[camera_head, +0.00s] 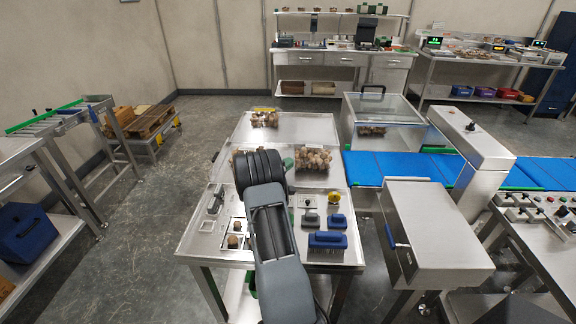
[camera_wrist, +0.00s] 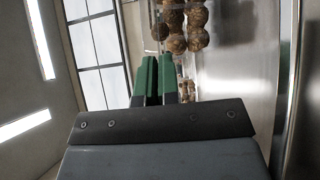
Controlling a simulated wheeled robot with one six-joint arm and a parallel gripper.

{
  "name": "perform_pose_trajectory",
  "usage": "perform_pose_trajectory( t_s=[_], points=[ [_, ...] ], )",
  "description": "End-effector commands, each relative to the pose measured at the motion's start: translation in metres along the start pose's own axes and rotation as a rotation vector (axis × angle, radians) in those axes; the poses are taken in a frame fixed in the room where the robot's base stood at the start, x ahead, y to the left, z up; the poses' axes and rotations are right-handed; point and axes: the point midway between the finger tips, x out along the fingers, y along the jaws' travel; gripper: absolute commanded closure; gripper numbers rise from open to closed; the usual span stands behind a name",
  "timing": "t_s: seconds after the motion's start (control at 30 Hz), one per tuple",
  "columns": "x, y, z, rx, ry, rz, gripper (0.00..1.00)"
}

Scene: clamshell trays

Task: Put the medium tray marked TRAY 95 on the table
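My gripper (camera_wrist: 160,62) shows two green fingers standing close together with a narrow gap. Whether a thin tray edge is between them I cannot tell. In the head view my arm's dark wrist hides most of the gripper. A clear tray of brown round items (camera_head: 313,160) stands on the metal table (camera_head: 312,127), just right of the wrist; a bit of green shows between them. Brown items (camera_wrist: 185,25) also appear beyond the fingertips in the wrist view. Another tray (camera_head: 265,119) lies at the table's far edge. No tray's marking is readable, so I cannot tell which is TRAY 95.
A blue brush (camera_head: 327,240), small tools and a yellow item (camera_head: 334,198) occupy the table's near part. A blue conveyor (camera_head: 400,166) adjoins on the right, with a clear-hooded machine (camera_head: 382,108) holding more brown items. The tabletop between the two trays looks clear.

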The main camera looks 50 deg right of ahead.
Motion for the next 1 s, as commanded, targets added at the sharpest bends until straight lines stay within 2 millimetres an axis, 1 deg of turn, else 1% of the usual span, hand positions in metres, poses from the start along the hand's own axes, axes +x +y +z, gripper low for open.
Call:
perform_pose_trajectory(
  t_s=[0.03, 0.6, 0.63, 0.9, 0.93, 1.0],
  points=[
    [-0.0028, -0.0191, 0.0039, -0.021, 0.001, -0.023, 1.0],
    [-0.003, -0.023, 0.0041, -0.02, 0.0, -0.024, 1.0],
    [-0.003, -0.0231, 0.0041, -0.02, 0.0, -0.024, 0.95],
    [-0.0031, -0.0232, 0.0041, -0.019, 0.0, -0.024, 0.69],
    [-0.0031, -0.0232, 0.0041, -0.019, 0.0, -0.024, 0.67],
    [-0.0031, -0.0232, 0.0041, -0.019, 0.0, -0.024, 0.67]
  ],
)
